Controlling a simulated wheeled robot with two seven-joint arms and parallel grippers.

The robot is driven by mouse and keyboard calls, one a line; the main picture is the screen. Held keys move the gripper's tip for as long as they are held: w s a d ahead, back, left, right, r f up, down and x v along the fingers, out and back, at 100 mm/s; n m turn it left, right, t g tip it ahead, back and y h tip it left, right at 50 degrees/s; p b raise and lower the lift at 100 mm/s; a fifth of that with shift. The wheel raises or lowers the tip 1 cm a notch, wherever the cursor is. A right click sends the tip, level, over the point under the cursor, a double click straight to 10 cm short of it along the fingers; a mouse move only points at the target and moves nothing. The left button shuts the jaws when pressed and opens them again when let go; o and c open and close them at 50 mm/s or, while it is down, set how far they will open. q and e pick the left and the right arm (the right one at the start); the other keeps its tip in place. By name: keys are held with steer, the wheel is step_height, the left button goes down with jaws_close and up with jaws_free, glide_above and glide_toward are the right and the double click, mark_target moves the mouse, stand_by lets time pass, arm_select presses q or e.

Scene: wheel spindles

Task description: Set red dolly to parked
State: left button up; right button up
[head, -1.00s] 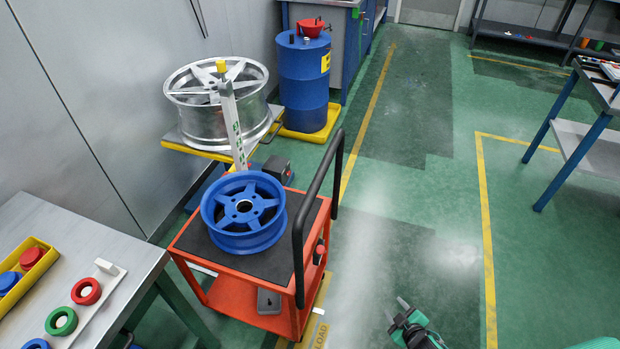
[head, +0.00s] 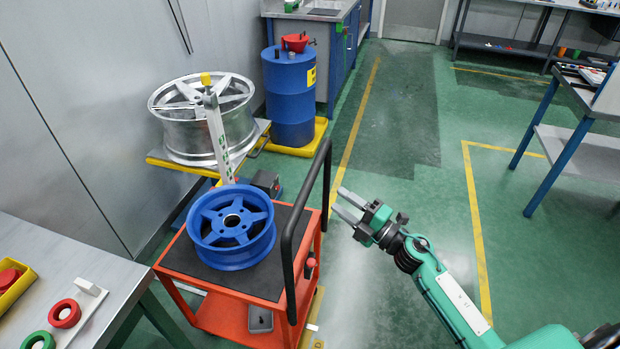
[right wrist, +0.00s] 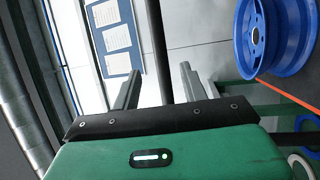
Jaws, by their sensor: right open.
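The red dolly (head: 182,262) stands left of centre in the head view, with a dark top mat and a black push handle (head: 287,240) on its right side. A blue wheel (head: 205,246) lies on its top; it also shows in the right wrist view (right wrist: 243,45). A small red knob (head: 310,264) sits on the dolly's right side, below the handle. My right gripper (head: 341,202) is open and empty, to the right of the handle and apart from it. My left gripper is not in view.
A silver wheel (head: 172,146) rests on a yellow-edged stand behind the dolly. A blue drum (head: 290,95) stands further back. A grey bench (head: 98,252) with coloured rings is at left. Open green floor (head: 415,225) lies to the right.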

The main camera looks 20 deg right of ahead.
mark_target(311, 179)
steer(key=shift+p+x, duration=0.9)
steer(key=shift+x, duration=4.35)
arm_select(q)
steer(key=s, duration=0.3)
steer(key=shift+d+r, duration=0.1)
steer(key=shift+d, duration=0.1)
arm_select(e)
jaws_close()
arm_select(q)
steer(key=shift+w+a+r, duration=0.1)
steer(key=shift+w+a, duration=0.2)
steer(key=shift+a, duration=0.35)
